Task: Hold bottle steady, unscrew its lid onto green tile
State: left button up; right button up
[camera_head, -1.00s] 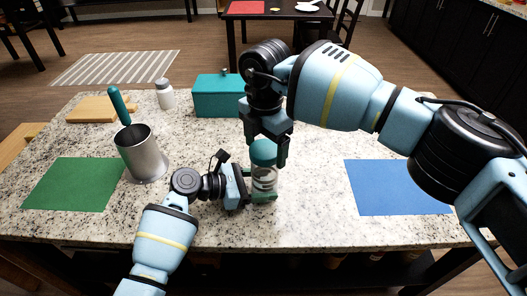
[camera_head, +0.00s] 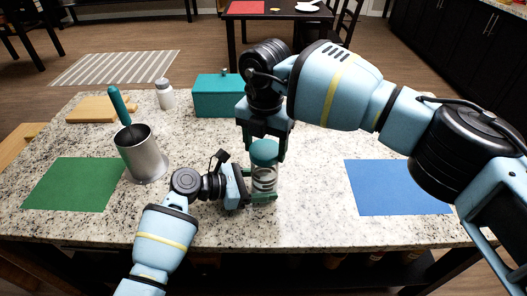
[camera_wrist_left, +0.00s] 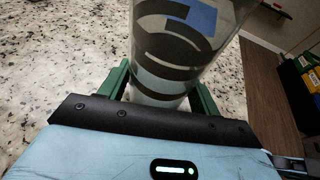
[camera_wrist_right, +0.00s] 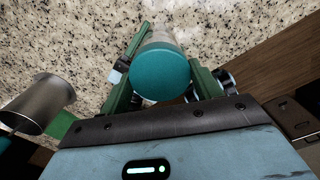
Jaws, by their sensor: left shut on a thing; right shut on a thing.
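The clear bottle (camera_head: 264,180) stands upright on the counter, with its teal lid (camera_head: 264,152) at the top. My left gripper (camera_head: 262,198) is shut around the lower body of the bottle; the left wrist view shows the clear bottle (camera_wrist_left: 185,45) between its green fingers. My right gripper (camera_head: 266,145) comes from above and is shut on the lid, which also shows between its fingers in the right wrist view (camera_wrist_right: 160,73). The lid still sits at the bottle's mouth; whether a gap lies beneath it I cannot tell. The green tile (camera_head: 72,184) lies flat and bare at the left.
A metal canister (camera_head: 142,155) with a teal-handled tool stands between the green tile and my left arm. A teal box (camera_head: 218,97), a white shaker (camera_head: 165,95) and a wooden board (camera_head: 98,109) stand behind. A blue mat (camera_head: 397,188) lies clear at the right.

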aim_at(265, 149)
jog(key=shift+n, duration=0.3)
jog(key=n, duration=0.3)
dwell(0.3)
jog(key=shift+r, duration=1.3)
jog(key=shift+r, duration=2.5)
pick_arm(q)
jog(key=o, duration=1.1)
jog(key=v, duration=1.2)
jog(key=shift+s, duration=0.1)
